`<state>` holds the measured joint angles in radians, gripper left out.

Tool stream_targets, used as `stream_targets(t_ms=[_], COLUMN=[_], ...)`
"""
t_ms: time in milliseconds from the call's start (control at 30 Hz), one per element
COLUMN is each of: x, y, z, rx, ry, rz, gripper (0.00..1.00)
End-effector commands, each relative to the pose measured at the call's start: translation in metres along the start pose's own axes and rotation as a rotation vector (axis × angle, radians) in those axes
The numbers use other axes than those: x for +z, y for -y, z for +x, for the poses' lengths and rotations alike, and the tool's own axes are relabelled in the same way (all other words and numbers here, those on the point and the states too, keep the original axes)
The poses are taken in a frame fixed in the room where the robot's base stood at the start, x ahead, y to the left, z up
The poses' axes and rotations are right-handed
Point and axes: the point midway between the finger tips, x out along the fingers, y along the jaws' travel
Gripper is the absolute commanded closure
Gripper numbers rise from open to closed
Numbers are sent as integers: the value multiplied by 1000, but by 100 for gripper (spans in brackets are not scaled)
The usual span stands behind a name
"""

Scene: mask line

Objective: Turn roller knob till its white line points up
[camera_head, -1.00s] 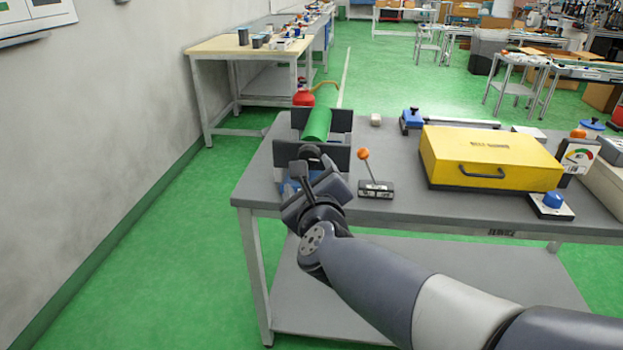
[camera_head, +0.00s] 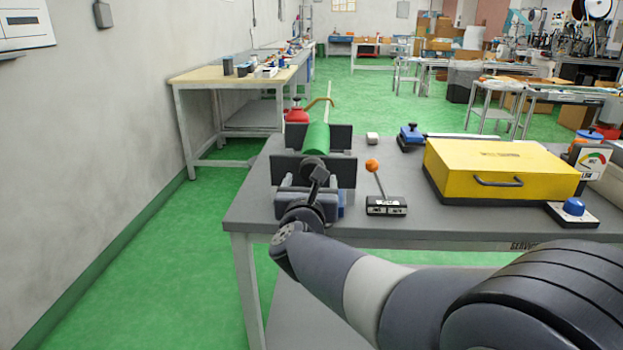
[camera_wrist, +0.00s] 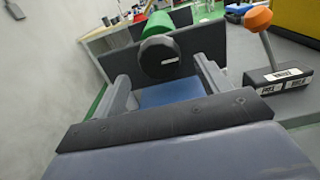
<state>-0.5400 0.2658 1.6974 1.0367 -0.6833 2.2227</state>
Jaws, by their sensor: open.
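The roller is a green cylinder (camera_head: 316,138) held between two dark upright plates, and it also shows in the wrist view (camera_wrist: 156,24). Its black round knob (camera_wrist: 158,57) faces me on the near plate. A short white line lies on the knob's right side, roughly sideways in the tilted wrist view. In the head view the knob (camera_head: 313,166) is small and its line cannot be made out. My gripper (camera_wrist: 163,75) is open, with one finger to each side below the knob and apart from it. In the head view my gripper (camera_head: 309,182) is just in front of the near plate.
A lever with an orange ball (camera_head: 372,166) stands close to the right of my gripper. A yellow case (camera_head: 500,168), a blue knob (camera_head: 573,206) and a gauge lie farther right on the grey table (camera_head: 445,222). A blue block shows beneath the roller.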

Motion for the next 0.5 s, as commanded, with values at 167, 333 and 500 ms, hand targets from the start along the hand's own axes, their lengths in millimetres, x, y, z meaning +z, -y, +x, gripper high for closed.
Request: stream_targets(t_ms=[167, 333, 500], x=[-1, 0, 0], y=[0, 0, 0], z=[24, 32, 32], rx=[-1, -1, 0], ry=[-1, 0, 0], rz=[0, 0, 0], gripper=[28, 28, 28])
